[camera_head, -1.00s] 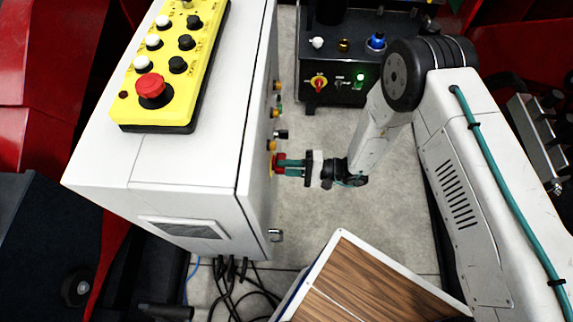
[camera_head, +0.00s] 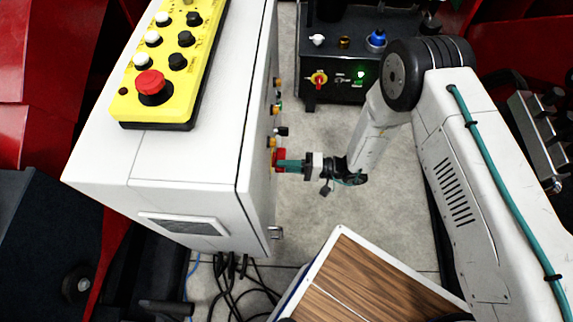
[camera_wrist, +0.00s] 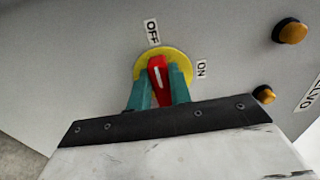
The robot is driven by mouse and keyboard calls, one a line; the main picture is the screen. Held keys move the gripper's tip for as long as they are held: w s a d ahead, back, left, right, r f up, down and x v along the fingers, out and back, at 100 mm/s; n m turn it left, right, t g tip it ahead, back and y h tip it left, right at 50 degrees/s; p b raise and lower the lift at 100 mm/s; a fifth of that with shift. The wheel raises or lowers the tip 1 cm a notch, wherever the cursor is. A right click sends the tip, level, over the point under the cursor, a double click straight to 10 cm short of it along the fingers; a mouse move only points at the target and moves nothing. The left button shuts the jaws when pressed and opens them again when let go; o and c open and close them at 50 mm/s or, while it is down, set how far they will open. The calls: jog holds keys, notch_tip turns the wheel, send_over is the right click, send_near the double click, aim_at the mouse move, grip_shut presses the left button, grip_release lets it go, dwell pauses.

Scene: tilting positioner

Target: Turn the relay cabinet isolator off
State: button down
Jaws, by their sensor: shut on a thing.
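The isolator is a red handle (camera_wrist: 157,69) on a round yellow plate (camera_wrist: 142,66), set in the cabinet's side face. In the wrist view, the handle's white line points toward the OFF label (camera_wrist: 152,32), and the ON label (camera_wrist: 201,68) lies to the right. My gripper (camera_wrist: 159,86) is shut on the handle, with one teal finger on each side. In the head view, my gripper (camera_head: 281,165) reaches from the right to the relay cabinet (camera_head: 190,180); the fingers partly hide the red handle.
Amber buttons (camera_wrist: 290,31) sit to the right of the isolator. A yellow pendant with a red stop button (camera_head: 150,83) lies on the cabinet. A black control box (camera_head: 335,75) stands behind, and a wood-topped table (camera_head: 370,285) is in front. Floor shows around my gripper.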

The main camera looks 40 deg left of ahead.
jog(key=c, duration=1.3)
grip_release()
jog(key=shift+w+d, duration=0.1)
jog(key=v, duration=0.7)
jog(key=shift+w+d, duration=0.1)
jog(key=shift+d, duration=0.2)
